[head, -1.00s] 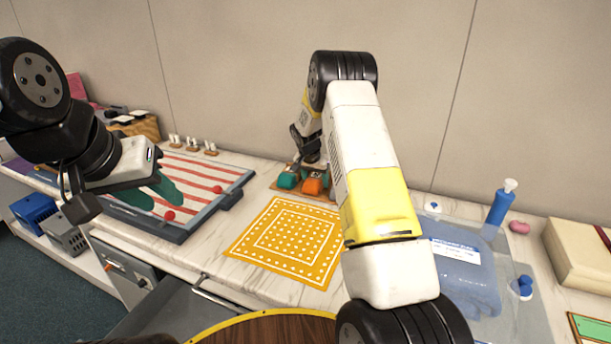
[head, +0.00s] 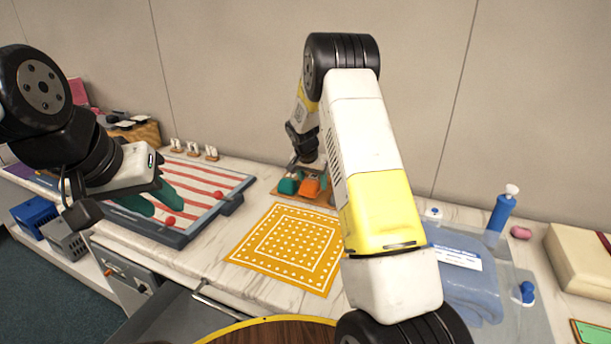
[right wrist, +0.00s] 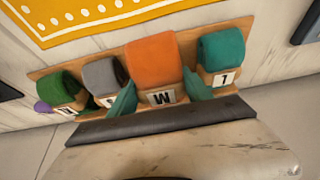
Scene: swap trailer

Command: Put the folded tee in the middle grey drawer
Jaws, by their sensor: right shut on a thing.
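Several folded tees stand in a low wooden rack on the counter. The orange tee (head: 309,187) also shows in the head view. My left gripper (head: 152,201) is open and empty over the striped tray. A grey drawer (head: 172,312) stands pulled out below the counter edge.
A yellow dotted mat (head: 285,246) lies mid-counter. The striped tray (head: 232,207) is at left. A blue folded garment (head: 470,290), a blue bottle (head: 501,212) and a cream box (head: 580,258) are at right. A round wooden top (head: 275,334) is in front.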

